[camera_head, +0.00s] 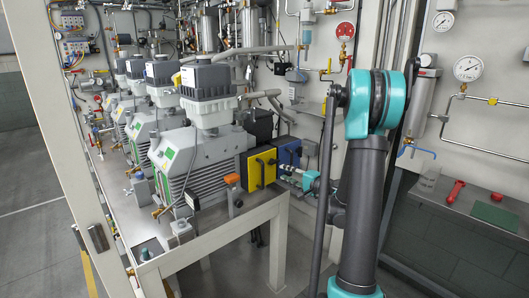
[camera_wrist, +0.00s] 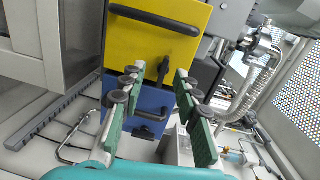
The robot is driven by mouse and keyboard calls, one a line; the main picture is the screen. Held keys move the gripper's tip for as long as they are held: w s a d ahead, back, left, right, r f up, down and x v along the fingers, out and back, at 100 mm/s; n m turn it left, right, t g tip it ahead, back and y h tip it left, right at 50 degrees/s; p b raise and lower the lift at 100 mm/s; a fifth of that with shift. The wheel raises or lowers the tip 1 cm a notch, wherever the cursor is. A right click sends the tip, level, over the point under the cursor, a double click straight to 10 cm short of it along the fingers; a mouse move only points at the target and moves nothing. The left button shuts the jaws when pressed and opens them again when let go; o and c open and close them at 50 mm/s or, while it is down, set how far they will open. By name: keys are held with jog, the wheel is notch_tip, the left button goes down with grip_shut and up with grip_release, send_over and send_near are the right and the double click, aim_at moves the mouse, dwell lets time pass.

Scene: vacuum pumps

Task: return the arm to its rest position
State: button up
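My gripper (camera_wrist: 160,78) shows in the wrist view with its two green-padded fingers apart and nothing held between them. Beyond the fingers are a yellow box (camera_wrist: 165,45) with black handles and a blue box (camera_wrist: 155,98) with a dark handle. In the camera_head view, my teal and grey arm (camera_head: 366,175) stands upright in the right half. My gripper (camera_head: 288,171) is small there, just right of the blue box (camera_head: 289,153); its fingers are hard to make out. The yellow box (camera_head: 258,170) sits beside the blue one.
Several grey vacuum pumps (camera_head: 205,140) stand in a row on a white-framed bench (camera_head: 215,238). Pipes, valves and gauges (camera_head: 468,68) line the wall behind. A dark counter (camera_head: 470,205) with red tools is at right. A pale post (camera_head: 70,145) crosses the left. Open floor (camera_head: 30,220) shows at left.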

jog(key=s+a+f+n+g+h, duration=0.2)
jog(key=s+a+f+n+g, duration=0.1)
jog(key=s, duration=0.5)
jog(key=s+a+f+n+g+h, duration=0.2)
jog(key=s+a+f+n+g, duration=0.1)
jog(key=s, duration=0.6)
jog(key=s+d+f+n+g+h, duration=0.1)
jog(key=s+d+f+n+h, duration=0.1)
jog(key=s, duration=0.6)
jog(key=s+d+f+n+g+h, duration=0.1)
jog(key=s+d+f+g+h, duration=0.1)
jog(key=s, duration=0.6)
jog(key=d+f+h, duration=0.1)
jog(key=d+h, duration=0.1)
jog(key=d, duration=0.1)
jog(key=shift+s+d+f+n, duration=0.25)
jog(key=shift+s+f+n, duration=0.05)
jog(key=shift+s+n, duration=0.1)
